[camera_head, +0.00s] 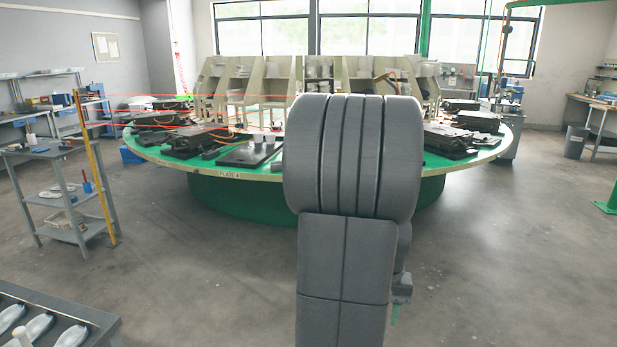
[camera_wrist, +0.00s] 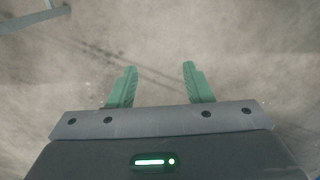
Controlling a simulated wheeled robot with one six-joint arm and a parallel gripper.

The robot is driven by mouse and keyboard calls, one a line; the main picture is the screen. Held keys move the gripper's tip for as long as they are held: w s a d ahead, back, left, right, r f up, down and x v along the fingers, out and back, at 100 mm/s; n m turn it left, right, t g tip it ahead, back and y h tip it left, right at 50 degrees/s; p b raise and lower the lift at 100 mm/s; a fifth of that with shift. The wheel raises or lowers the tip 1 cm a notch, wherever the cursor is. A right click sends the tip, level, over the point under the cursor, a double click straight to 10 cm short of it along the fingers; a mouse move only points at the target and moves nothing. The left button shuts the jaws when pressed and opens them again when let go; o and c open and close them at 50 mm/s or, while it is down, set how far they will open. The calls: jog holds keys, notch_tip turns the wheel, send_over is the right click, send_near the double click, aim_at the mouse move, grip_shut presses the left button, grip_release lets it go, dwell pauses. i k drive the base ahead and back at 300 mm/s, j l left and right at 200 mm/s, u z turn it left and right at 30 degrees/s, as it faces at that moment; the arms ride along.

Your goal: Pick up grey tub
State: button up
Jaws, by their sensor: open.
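My gripper (camera_wrist: 160,68) is open and empty above bare concrete floor, its two green fingers apart in the wrist view. In the head view my arm fills the middle and hides part of the carousel; only a bit of green fingertip shows low beside it. I cannot tell for sure which thing is the grey tub. Small grey cup-like things (camera_head: 258,141) stand on a dark plate at the carousel's front edge. A larger grey bin (camera_head: 575,142) stands on the floor at the right. Both are far from my gripper.
The round green carousel (camera_head: 240,176) holds dark moulds and upright panels. A grey cart (camera_head: 52,200) with a yellow pole beside it stands left. A bench (camera_head: 597,104) stands right. The floor between is clear.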

aim_at(275, 166)
jog(key=i+j+u, duration=0.35)
jog(key=i, duration=1.25)
jog(key=i+l+u, duration=0.3)
jog(key=i, duration=1.25)
jog(key=i+l, duration=0.2)
jog(key=i, duration=0.2)
jog(key=i+l+u, duration=0.15)
jog(key=i, duration=0.25)
jog(key=i+l, duration=0.25)
jog(key=i, duration=0.15)
jog(key=u, duration=0.05)
